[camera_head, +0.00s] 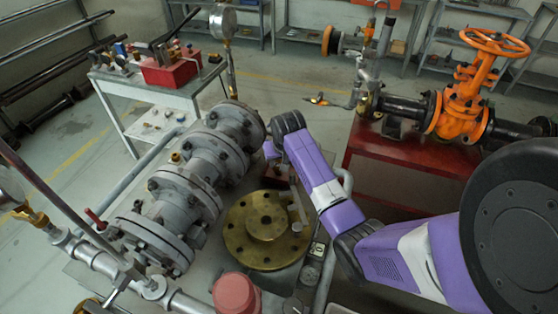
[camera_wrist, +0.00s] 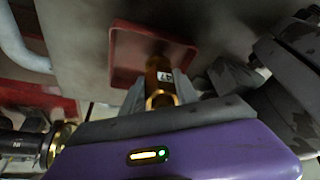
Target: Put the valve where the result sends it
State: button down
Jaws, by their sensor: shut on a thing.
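In the wrist view my gripper (camera_wrist: 160,92) is shut on a small brass fitting (camera_wrist: 156,62), which appears to be the valve. It has a white tag (camera_wrist: 165,76) with dark characters, too small to read surely. A shallow red tray (camera_wrist: 122,45) lies beyond the fitting; I cannot tell whether they touch. In the head view my gripper (camera_head: 272,152) is beside the right end of the grey flanged pipe assembly (camera_head: 205,165), and the held fitting is not clearly visible there.
A pressure gauge (camera_head: 222,22) stands above the pipe assembly. A brass flange (camera_head: 265,230) lies in front. An orange gate valve (camera_head: 465,105) sits on a red stand (camera_head: 405,158) at right. A grey cart (camera_head: 160,93) carries a red box (camera_head: 170,68). Open floor lies behind.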

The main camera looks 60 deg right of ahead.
jog(key=shift+f, duration=0.1)
jog(key=c, duration=0.9)
grip_release()
jog(key=v, duration=1.2)
